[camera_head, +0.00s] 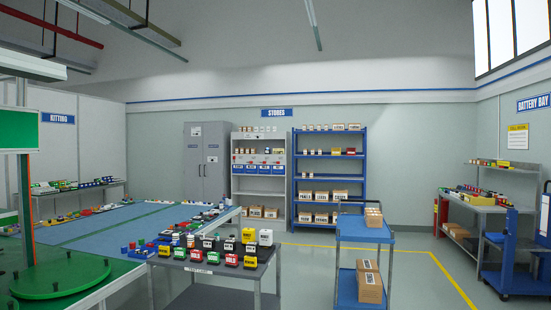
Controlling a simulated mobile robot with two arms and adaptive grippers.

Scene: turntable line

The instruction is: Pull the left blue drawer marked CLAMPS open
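A white shelf unit (232,150) stands against the far wall under the STORES sign. A row of blue-fronted drawers or bins with pale labels (259,169) sits on its middle level. They look closed, but they are small and far off. I cannot read their labels, so I cannot tell which one is marked CLAMPS. Neither of my grippers is in view.
A dark table with several coloured boxes (200,269) and a blue cart (363,233) stand between me and the shelf. A blue rack (365,165) stands right of it, a grey cabinet (206,150) left. Open floor (420,265) lies at right.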

